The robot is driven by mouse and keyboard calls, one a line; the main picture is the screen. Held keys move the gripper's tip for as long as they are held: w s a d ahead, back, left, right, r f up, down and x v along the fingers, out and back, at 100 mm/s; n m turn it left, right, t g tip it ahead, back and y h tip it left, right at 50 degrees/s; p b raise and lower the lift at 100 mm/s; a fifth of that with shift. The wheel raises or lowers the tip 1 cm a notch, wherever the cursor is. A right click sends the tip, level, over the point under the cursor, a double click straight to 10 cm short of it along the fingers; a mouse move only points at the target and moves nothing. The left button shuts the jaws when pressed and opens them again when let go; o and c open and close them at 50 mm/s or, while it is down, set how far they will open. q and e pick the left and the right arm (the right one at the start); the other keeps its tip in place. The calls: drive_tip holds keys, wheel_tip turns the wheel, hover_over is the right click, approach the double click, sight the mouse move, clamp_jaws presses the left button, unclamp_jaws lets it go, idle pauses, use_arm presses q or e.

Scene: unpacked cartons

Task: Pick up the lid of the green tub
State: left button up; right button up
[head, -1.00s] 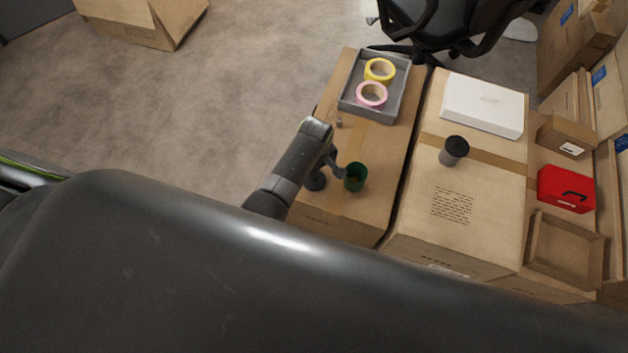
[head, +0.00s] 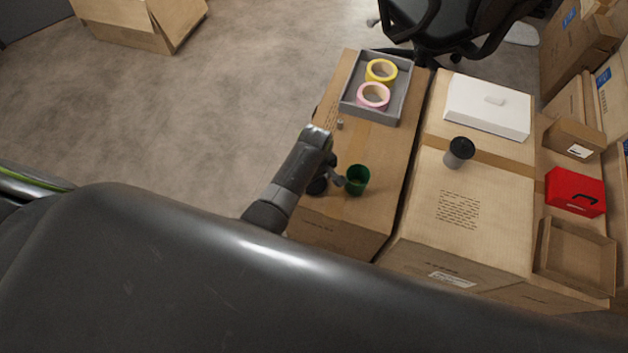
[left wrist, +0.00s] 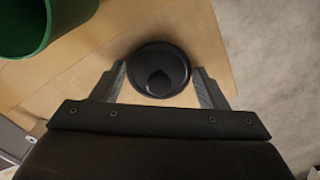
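The green tub (head: 356,181) stands open on the left carton; part of it shows at the top left of the left wrist view (left wrist: 25,22). Its lid appears to be the round black disc with a knob (left wrist: 158,64), lying flat on the carton beside the tub. In the head view the lid (head: 317,187) is partly hidden by my arm. My left gripper (head: 335,179) is close over the lid. In the left wrist view it is open, with a finger on either side of the lid and a gap to each. My right gripper is not in view.
A grey tray (head: 349,106) with yellow (head: 371,71) and pink (head: 362,96) tape rolls sits at the carton's far end. The carton to the right holds a dark-topped cup (head: 453,160) and a white box (head: 485,115). A red case (head: 570,187) lies further right.

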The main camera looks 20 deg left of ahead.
use_arm(q)
drive_tip(key=c, duration=0.4)
drive_tip(key=shift+c, duration=0.2)
